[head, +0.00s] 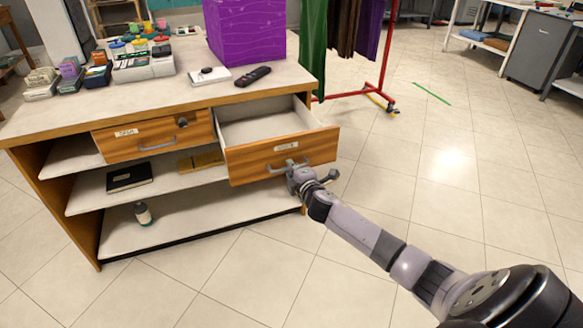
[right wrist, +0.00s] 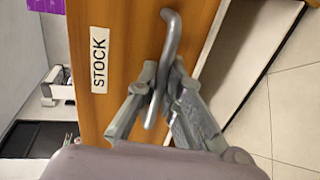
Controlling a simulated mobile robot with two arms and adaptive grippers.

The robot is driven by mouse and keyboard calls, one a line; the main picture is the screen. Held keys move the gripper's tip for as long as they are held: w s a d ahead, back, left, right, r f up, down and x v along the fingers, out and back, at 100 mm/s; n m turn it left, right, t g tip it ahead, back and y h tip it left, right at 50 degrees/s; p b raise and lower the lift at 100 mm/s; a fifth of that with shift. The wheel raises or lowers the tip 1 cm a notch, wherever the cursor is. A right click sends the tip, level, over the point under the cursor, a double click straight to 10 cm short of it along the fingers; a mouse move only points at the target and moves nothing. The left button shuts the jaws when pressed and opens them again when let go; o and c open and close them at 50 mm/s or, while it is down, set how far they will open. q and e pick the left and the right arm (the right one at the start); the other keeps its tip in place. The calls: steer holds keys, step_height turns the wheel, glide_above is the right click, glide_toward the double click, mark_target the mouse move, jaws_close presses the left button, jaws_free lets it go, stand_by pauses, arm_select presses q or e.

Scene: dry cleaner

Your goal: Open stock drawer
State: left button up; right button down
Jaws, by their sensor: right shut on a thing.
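The stock drawer (head: 281,153) is pulled out from the right side of the wooden counter, and its empty light interior (head: 262,125) shows. Its front carries a label reading STOCK (right wrist: 99,60) in the right wrist view. My right gripper (head: 296,178) is at the drawer's front. It is shut on the grey bar handle (right wrist: 168,50), with a finger on each side of it in the right wrist view. My left gripper is not in view.
A second drawer (head: 155,138) on the left is shut. The counter top (head: 190,92) holds a purple box (head: 245,32), a dark remote (head: 253,76) and a card terminal. Shelves below hold a black book (head: 129,177) and a bottle (head: 142,213). A red garment rack (head: 385,60) stands behind.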

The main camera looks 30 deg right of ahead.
steer(key=c, duration=1.7)
jaws_free()
steer(key=v, duration=1.2)
